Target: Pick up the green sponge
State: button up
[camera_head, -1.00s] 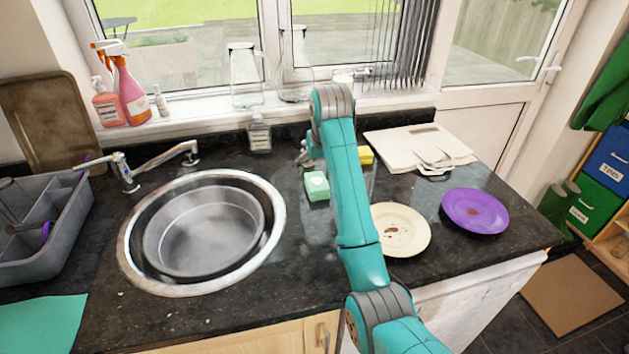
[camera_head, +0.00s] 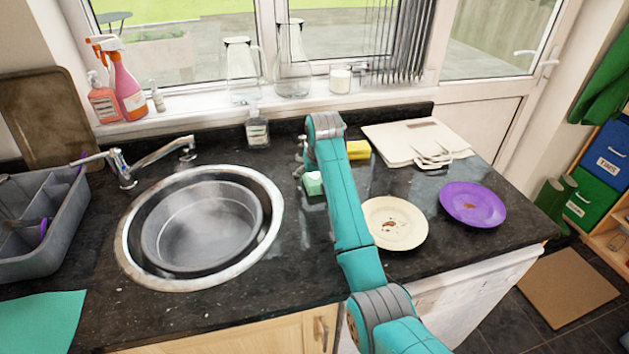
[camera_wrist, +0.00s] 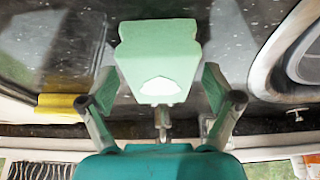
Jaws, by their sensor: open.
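The green sponge (camera_head: 314,184) stands on the dark counter between the sink and the cream plate, its right side partly hidden by my arm in the head view. In the wrist view the sponge (camera_wrist: 158,52), with a white patch on it, is large and central. My gripper (camera_wrist: 160,88) is open, with one finger on each side of the sponge's near end. A gap shows between each finger and the sponge. In the head view my gripper is mostly hidden behind my arm.
A yellow sponge (camera_head: 358,150) lies behind my arm, and a soap bottle (camera_head: 257,130) stands by the window ledge. The sink (camera_head: 129,235) is to the left. A cream plate (camera_head: 409,232) and a purple plate (camera_head: 473,204) are to the right.

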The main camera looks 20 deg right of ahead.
aim_at(314, 175)
jog(key=c, duration=1.1)
jog(key=shift+r, duration=0.1)
notch_tip(314, 175, up, 10)
jog(key=shift+f, duration=0.1)
